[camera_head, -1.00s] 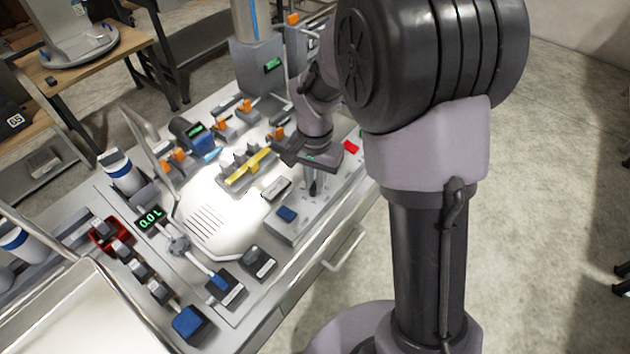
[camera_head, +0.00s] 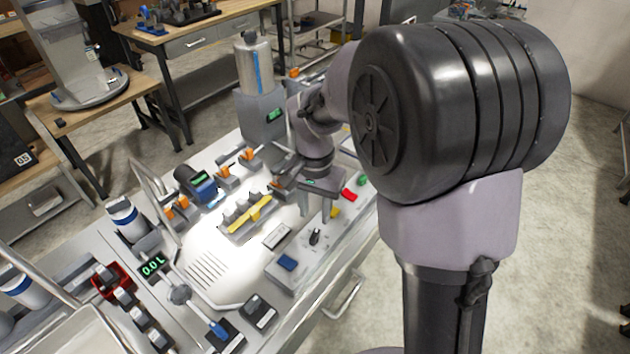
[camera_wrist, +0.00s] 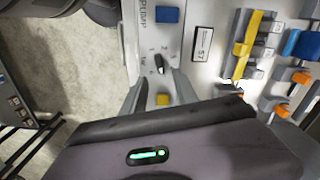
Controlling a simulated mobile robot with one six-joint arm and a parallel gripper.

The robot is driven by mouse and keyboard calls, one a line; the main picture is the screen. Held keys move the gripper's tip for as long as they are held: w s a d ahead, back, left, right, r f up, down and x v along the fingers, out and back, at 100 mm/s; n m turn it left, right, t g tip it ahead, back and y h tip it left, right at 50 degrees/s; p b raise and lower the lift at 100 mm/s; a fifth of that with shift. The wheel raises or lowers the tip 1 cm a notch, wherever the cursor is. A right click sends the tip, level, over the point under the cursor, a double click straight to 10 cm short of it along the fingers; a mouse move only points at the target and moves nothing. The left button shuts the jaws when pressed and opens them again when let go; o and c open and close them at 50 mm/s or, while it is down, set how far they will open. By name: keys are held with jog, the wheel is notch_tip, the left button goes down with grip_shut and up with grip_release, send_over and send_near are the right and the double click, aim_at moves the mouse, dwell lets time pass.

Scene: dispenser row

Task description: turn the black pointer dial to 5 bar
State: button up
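The black pointer dial (camera_head: 314,237) stands on the light control panel, behind the blue button (camera_head: 287,262) in the head view. It also shows in the wrist view (camera_wrist: 158,62), with small scale marks around it that are too small to read surely. I cannot tell which value it points at. My gripper (camera_head: 317,208) is above the panel, farther back than the dial. In the wrist view my gripper's (camera_wrist: 161,93) two grey fingers are apart, with a yellow button (camera_wrist: 162,100) showing between them. The dial is just beyond the fingertips, with nothing held.
A red button (camera_head: 348,195) and a green one (camera_head: 362,180) are beyond my gripper. A label plate (camera_head: 277,236) and a yellow bar (camera_head: 250,214) with grey levers are to the left. A digital display (camera_head: 152,267) reads 0.0 L.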

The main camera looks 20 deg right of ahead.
notch_tip(320, 180, up, 10)
jog(key=p, duration=0.2)
jog(key=shift+f, duration=0.25)
jog(key=s+a+n+t+y+b, duration=0.2)
jog(key=s+b, duration=0.5)
jog(key=s, duration=1.2)
jog(key=a+n+t, duration=0.1)
jog(key=a+t, duration=0.1)
jog(key=t, duration=0.1)
jog(key=shift+s+f+t, duration=0.15)
jog(key=shift+f+t, duration=0.15)
jog(key=shift+t, duration=0.1)
dwell(1.6)
